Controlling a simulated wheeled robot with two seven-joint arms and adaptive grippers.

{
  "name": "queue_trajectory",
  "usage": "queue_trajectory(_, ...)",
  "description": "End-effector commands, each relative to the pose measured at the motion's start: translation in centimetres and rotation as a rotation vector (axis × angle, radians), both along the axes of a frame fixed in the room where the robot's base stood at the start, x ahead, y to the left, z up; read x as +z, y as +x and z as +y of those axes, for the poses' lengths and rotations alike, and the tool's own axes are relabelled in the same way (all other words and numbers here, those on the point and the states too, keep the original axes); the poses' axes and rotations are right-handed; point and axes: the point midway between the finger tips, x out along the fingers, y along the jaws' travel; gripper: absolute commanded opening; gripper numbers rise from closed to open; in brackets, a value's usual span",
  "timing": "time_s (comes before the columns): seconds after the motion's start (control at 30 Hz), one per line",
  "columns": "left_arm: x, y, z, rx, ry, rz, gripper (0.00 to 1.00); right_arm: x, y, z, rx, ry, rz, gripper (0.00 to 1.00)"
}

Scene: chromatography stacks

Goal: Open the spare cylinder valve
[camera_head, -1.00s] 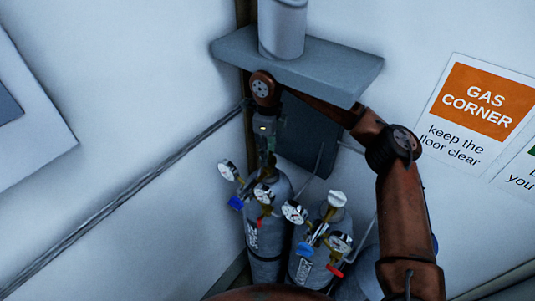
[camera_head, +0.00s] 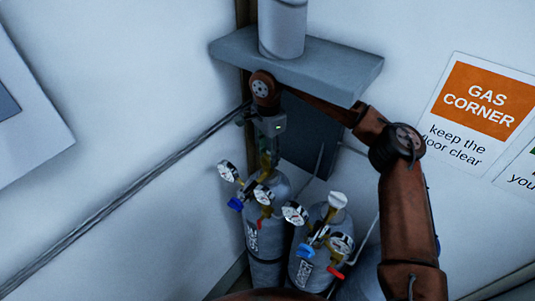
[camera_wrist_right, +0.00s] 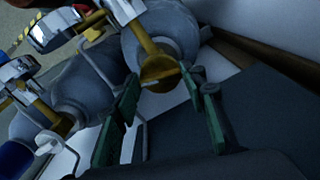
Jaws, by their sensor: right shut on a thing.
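Two grey gas cylinders stand in the corner, the left one (camera_head: 266,228) and the right one (camera_head: 312,268). I cannot read from their labels which is the spare. My right gripper (camera_head: 268,156) points down over the left cylinder's top and hides its valve knob in the head view. In the right wrist view, the green finger pads of my right gripper (camera_wrist_right: 162,82) are on either side of the brass valve (camera_wrist_right: 158,70), shut on its top. The right cylinder's white handwheel (camera_head: 337,199) is free. My left gripper is out of view.
Round gauges (camera_head: 228,171) and blue and red levers (camera_head: 235,204) crowd beside the valves. A grey shelf (camera_head: 325,72) carrying a pale cylinder (camera_head: 283,28) overhangs my right arm. Walls close in the corner. A gas corner sign (camera_head: 485,100) hangs at right.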

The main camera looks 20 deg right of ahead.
Motion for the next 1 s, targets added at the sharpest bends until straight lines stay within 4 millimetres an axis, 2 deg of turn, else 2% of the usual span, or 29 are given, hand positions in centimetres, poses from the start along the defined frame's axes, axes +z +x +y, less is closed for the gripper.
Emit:
queue_trajectory(0.2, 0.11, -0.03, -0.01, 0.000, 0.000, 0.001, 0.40, 0.49, 0.26, -0.24, 0.154, 0.000, -0.010, 0.15)
queue_trajectory(0.5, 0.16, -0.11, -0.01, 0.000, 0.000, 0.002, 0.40, 0.50, 0.29, -0.23, 0.288, 0.000, -0.011, 0.15)
queue_trajectory(1.0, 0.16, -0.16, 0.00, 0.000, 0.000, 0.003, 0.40, 0.48, 0.30, -0.18, 0.328, 0.000, -0.012, 0.15)
